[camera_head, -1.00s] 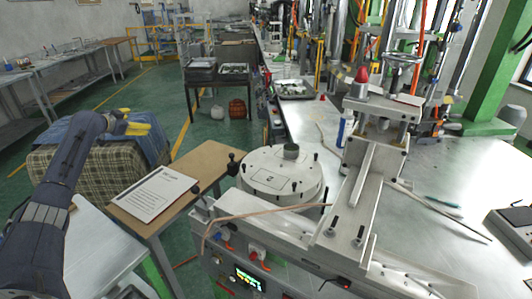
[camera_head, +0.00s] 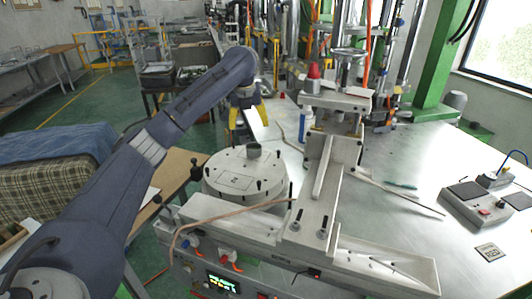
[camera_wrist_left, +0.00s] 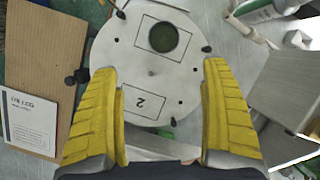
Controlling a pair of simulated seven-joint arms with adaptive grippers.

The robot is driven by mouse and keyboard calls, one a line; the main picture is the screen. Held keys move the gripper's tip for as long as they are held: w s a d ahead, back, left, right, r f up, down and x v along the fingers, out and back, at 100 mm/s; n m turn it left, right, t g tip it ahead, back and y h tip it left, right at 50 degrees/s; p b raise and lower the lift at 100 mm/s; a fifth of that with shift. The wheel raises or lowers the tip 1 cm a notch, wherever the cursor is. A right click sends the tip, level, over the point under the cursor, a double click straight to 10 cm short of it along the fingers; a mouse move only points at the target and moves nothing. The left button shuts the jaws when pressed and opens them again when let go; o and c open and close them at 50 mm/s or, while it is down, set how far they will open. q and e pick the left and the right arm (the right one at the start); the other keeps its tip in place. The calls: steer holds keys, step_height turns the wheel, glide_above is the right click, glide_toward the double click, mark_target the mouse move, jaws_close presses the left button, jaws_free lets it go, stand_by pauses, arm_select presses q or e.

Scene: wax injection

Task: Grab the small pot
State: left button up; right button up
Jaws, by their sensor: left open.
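A small grey-green cylinder (camera_head: 254,150), probably the small pot, stands upright on top of a round white drum (camera_head: 225,184). In the left wrist view it appears from above as a dark round shape (camera_wrist_left: 163,38) on the white lid (camera_wrist_left: 190,75). My left gripper (camera_head: 249,115), with yellow fingers, is open and empty. In the head view it appears just above the cylinder. In the wrist view the cylinder lies beyond the fingertips (camera_wrist_left: 162,72), roughly centred between them, and apart from them. My right gripper is not in view.
Black knobs stick up around the drum's rim. A white metal fixture (camera_head: 314,195) stands right of the drum, with a red-topped part (camera_head: 313,78) behind. A thin hose (camera_head: 230,217) crosses in front. The metal table (camera_head: 410,155) has free room at the right.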

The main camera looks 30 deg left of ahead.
arm_select(q)
glide_toward(254, 149)
steer(key=f, duration=0.3)
steer(key=shift+s+d+m, duration=0.2)
steer(key=shift+s+m, duration=0.05)
steer(key=shift+m, duration=0.15)
steer(key=shift+x, duration=2.65)
steer(key=shift+s+d, duration=0.1)
steer(key=c, duration=1.5)
steer(key=shift+o, duration=0.2)
